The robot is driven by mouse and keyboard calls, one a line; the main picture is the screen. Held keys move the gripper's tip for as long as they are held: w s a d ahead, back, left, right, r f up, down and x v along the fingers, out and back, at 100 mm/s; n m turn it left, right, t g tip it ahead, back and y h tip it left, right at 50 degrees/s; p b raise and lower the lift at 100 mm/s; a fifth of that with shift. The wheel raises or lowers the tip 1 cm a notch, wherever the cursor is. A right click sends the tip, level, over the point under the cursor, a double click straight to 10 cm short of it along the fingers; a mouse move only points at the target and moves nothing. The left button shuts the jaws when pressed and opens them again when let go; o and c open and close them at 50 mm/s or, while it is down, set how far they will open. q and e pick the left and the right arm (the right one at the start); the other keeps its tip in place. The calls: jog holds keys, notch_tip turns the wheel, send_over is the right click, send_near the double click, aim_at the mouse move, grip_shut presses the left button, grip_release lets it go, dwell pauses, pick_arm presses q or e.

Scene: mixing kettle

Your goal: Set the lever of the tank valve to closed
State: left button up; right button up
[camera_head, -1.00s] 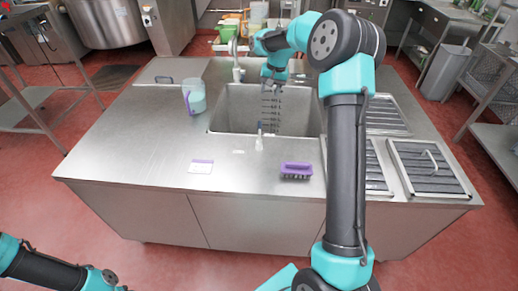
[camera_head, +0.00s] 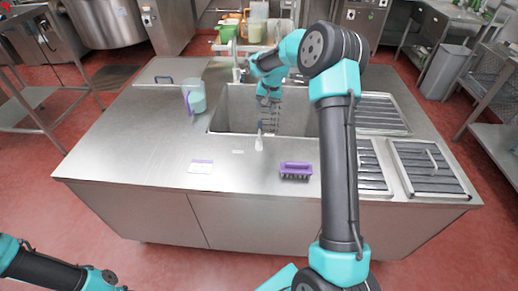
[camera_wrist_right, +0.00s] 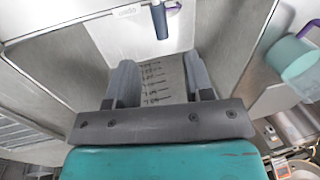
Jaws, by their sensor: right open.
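The tank valve (camera_head: 259,143) is a small pale fitting at the near edge of the sink, and its lever (camera_head: 260,127) has a dark blue handle that points up in the head view. In the right wrist view the blue lever (camera_wrist_right: 160,22) shows at the top, beyond the fingertips. My right gripper (camera_head: 267,103) is over the sink, just behind the lever. In the right wrist view the right gripper (camera_wrist_right: 157,68) is open, with nothing between its fingers and apart from the lever. My left gripper is out of view; only part of that arm shows.
The steel sink basin (camera_head: 226,97) with level marks lies under the right gripper. A clear jug (camera_head: 195,98) with a purple handle stands left of it. A purple brush (camera_head: 296,170) and a white card (camera_head: 200,166) lie on the counter (camera_head: 130,150). Slatted panels (camera_head: 430,170) are at right.

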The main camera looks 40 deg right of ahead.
aim_at(259, 125)
jog(key=shift+w+a+f, duration=0.15)
jog(key=shift+a+f, duration=0.1)
jog(key=shift+f, duration=1.25)
jog(key=shift+w+a+f, duration=0.2)
jog(key=shift+f, duration=1.35)
jog(key=shift+w+a+f, duration=0.15)
jog(key=shift+a+f, duration=0.1)
jog(key=shift+f, duration=1.25)
jog(key=shift+f, duration=0.1)
jog(key=shift+c, duration=0.2)
